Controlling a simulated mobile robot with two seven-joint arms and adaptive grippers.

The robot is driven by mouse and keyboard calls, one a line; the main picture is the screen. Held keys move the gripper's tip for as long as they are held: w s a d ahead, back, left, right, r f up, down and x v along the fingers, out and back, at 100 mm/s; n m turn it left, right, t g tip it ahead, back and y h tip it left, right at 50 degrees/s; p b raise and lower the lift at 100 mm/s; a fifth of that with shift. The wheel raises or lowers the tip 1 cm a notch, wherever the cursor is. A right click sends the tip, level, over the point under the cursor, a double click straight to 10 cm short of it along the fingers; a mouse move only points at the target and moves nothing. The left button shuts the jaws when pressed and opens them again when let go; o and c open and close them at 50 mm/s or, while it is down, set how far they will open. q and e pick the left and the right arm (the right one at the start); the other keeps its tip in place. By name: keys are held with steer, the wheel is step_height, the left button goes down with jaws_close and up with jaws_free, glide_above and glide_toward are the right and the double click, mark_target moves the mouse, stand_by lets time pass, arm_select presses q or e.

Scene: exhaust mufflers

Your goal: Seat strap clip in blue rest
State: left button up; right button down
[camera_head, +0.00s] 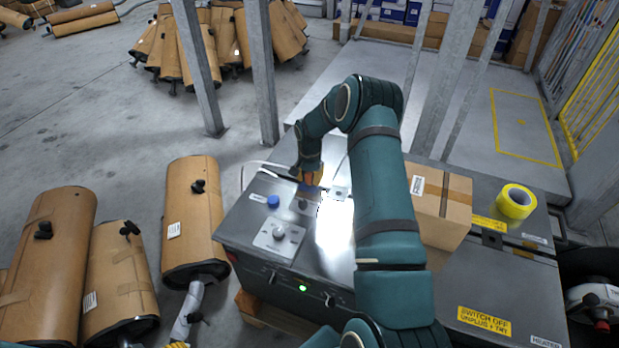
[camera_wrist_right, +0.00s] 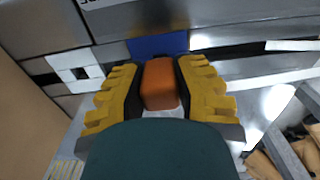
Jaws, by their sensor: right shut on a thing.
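My right gripper (camera_wrist_right: 160,85) is shut on an orange block (camera_wrist_right: 160,82), which I take for the strap clip. Its yellow ribbed fingers stand on either side of it. A blue piece (camera_wrist_right: 158,45), likely the blue rest, lies just beyond the block in the wrist view. In the head view the blue piece (camera_head: 305,187) is small beside the orange block (camera_head: 308,178), over the grey bench (camera_head: 240,232). I cannot tell whether the block touches it. My left gripper is not in view.
A blue knob (camera_head: 273,201) and a metal plate with a knob (camera_head: 279,238) are on the bench's left part. A cardboard box (camera_head: 440,210) and a yellow tape roll (camera_head: 515,201) are to the right. Mufflers (camera_head: 193,215) stand left of the bench. A steel post (camera_head: 262,75) rises behind.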

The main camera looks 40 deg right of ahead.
steer(key=shift+f+b, duration=0.5)
stand_by(0.7)
steer(key=c, duration=0.7)
jaws_free()
steer(key=shift+c, duration=0.2)
steer(key=shift+r, duration=0.1)
step_height(320, 180, up, 12)
steer(key=shift+f, duration=0.1)
